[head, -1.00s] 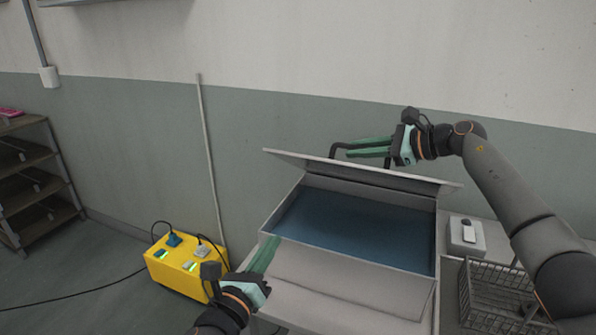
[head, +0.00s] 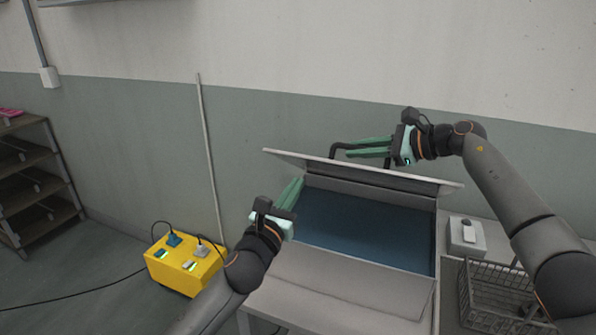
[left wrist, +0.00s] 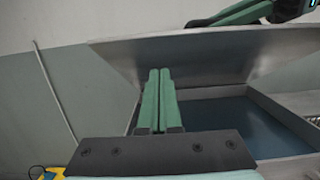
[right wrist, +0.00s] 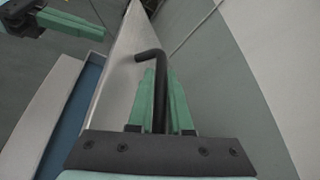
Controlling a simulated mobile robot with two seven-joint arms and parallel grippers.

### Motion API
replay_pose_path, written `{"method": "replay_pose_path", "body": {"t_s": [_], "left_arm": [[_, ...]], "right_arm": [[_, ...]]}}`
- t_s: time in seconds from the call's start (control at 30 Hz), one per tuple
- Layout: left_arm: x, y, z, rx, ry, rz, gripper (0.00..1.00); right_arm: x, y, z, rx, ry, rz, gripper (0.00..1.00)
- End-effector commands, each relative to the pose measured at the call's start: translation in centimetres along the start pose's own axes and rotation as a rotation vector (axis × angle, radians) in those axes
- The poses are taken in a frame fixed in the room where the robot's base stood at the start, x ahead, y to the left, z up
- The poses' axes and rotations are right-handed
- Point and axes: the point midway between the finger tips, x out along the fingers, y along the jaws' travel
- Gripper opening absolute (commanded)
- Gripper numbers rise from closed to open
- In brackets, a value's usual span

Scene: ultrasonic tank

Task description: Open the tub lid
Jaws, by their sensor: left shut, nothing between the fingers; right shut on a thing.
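The metal tub (head: 345,264) stands on a table with blue liquid inside. Its lid (head: 420,181) is hinged up at the back and tilted open toward the wall; its underside fills much of the left wrist view (left wrist: 200,60). My right gripper (head: 352,148) is shut on the dark lid handle (head: 337,149), whose bent bar also shows between the fingers in the right wrist view (right wrist: 150,56). My left gripper (head: 297,184) is shut and empty at the tub's left rim, in front of the lid's left part. Whether its fingertips touch the lid is unclear.
A yellow box (head: 184,262) with plugs and cables is on the floor at left. A wire basket (head: 490,290) and a small pale box (head: 465,237) are right of the tub. A shelf (head: 38,180) stands far left.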

Motion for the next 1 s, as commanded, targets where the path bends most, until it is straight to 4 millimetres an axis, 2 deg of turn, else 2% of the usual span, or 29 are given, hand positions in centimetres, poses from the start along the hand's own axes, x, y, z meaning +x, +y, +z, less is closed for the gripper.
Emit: {"method": "replay_pose_path", "body": {"t_s": [0.03, 0.2, 0.73, 1.0], "left_arm": [[0.7, 0.0, 1.1, -0.001, -0.007, -0.001, 0.00], [2.1, 0.0, 2.3, 0.000, -0.003, 0.000, 0.00], [2.6, 0.0, 2.9, 0.000, -0.002, 0.000, 0.00], [3.9, 0.1, 4.6, 0.002, -0.007, 0.001, 0.00]], "right_arm": [[-0.1, -0.1, -0.2, 0.001, 0.004, -0.002, 0.00], [-0.1, -0.1, -0.2, 0.001, 0.004, -0.002, 0.00], [-0.1, -0.1, -0.2, 0.001, 0.005, -0.003, 0.00], [0.0, 0.2, -0.3, 0.003, 0.005, 0.005, 0.00]]}}
